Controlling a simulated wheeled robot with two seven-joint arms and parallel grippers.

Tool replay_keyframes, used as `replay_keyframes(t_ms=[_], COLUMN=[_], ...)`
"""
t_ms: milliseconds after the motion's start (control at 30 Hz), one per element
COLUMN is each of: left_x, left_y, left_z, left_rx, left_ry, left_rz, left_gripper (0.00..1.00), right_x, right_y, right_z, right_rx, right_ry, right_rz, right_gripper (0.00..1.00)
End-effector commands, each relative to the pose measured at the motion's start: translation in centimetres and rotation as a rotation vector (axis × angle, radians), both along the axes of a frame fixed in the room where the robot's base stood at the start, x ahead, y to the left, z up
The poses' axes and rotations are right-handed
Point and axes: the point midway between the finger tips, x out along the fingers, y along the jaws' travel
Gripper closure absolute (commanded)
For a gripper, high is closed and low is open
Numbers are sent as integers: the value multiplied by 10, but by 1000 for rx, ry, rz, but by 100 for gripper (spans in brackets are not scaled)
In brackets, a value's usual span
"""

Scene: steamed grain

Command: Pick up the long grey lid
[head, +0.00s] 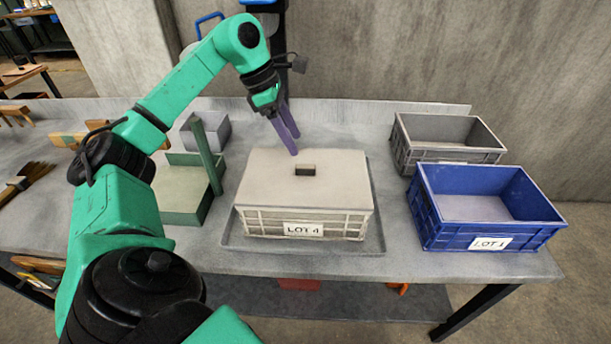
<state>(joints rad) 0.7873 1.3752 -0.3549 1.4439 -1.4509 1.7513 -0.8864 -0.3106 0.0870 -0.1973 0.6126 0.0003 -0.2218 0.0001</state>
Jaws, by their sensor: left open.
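A pale grey lid (330,187) with a small dark handle (305,169) lies flat on a cream crate (270,223) labelled "LOT 4". The lid covers the crate, so its inside is hidden. My left gripper (295,145), with purple fingers, is open and points down near the far edge of the lid, behind the handle. It appears apart from the handle, with nothing in it. My right gripper is not in view.
The crate stands in a shallow grey tray (234,242). A blue crate (480,238) and a grey crate (445,156), both open-topped, stand at the right.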

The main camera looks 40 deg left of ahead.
Motion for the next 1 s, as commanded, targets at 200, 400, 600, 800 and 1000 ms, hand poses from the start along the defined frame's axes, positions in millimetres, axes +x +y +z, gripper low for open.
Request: replay_keyframes(t_ms=[200,400,600,800,1000], left_x=[4,8,10,10,10], left_y=[-10,-23,-25,-24,-24], left_z=[-32,-63,-67,-66,-66], left_rx=[2,-2,-1,-1,-1], left_ry=[4,1,-2,-2,-2], left_rz=[1,-1,1,1,1], left_gripper=[38,38,38,95,100], right_x=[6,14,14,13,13], right_y=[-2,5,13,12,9], right_z=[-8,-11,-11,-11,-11], right_rx=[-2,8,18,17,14], right_ry=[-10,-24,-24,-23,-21], right_rz=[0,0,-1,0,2], right_gripper=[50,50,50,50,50])
